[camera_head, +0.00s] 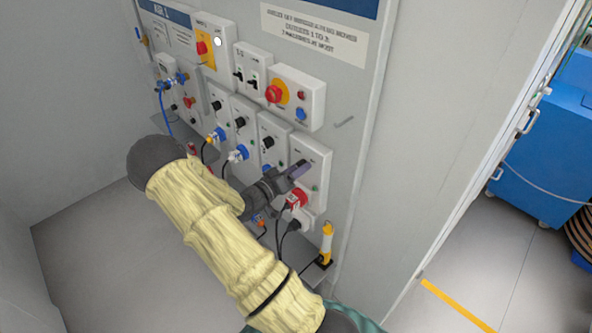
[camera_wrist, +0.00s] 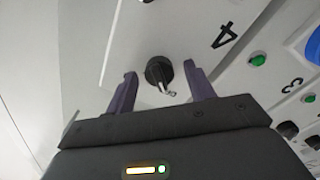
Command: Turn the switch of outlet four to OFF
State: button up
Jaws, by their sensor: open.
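The outlet four box (camera_head: 318,156) is the rightmost grey box in the lower row on the panel. Its black rotary switch (camera_wrist: 158,71) shows in the wrist view, with a light pointer tip directed down and slightly right in that picture. A black "4" (camera_wrist: 224,36) is printed beside it. My gripper (camera_wrist: 160,78) is open, with one dark finger on each side of the switch. Gaps show between the fingers and the knob. In the head view my gripper (camera_head: 298,169) is at the box's front and hides the switch. The ON and OFF marks are not readable.
A red plug (camera_head: 297,199) sits below my gripper, with black cables hanging. Similar outlet boxes (camera_head: 272,129) stand to the left. A red emergency button (camera_head: 274,93) is above. A yellow-and-white device (camera_head: 326,243) stands at lower right.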

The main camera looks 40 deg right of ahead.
jog(key=s+a+b, duration=0.1)
jog(key=a+b, duration=0.3)
jog(key=a, duration=1.3)
jog(key=shift+s+a+b, duration=0.2)
jog(key=shift+b, duration=0.2)
jog(key=w+a+f+n+t+y, duration=0.2)
jog(key=w+t+y, duration=0.3)
jog(key=w+y, duration=0.15)
jog(key=s+a+r+n+t+y, duration=0.1)
jog(key=a+n+y, duration=0.2)
jog(key=a+y, duration=0.45)
jog(key=s+a+r+n+g+y, duration=0.1)
jog(key=s+r+n+g+y, duration=0.1)
jog(key=s, duration=0.6)
jog(key=s+a+r+n+g+y, duration=0.1)
jog(key=s+n+g+y, duration=0.1)
jog(key=s, duration=0.6)
jog(key=shift+s+r+g, duration=0.35)
jog(key=shift+s+g, duration=0.05)
jog(key=shift+g, duration=0.1)
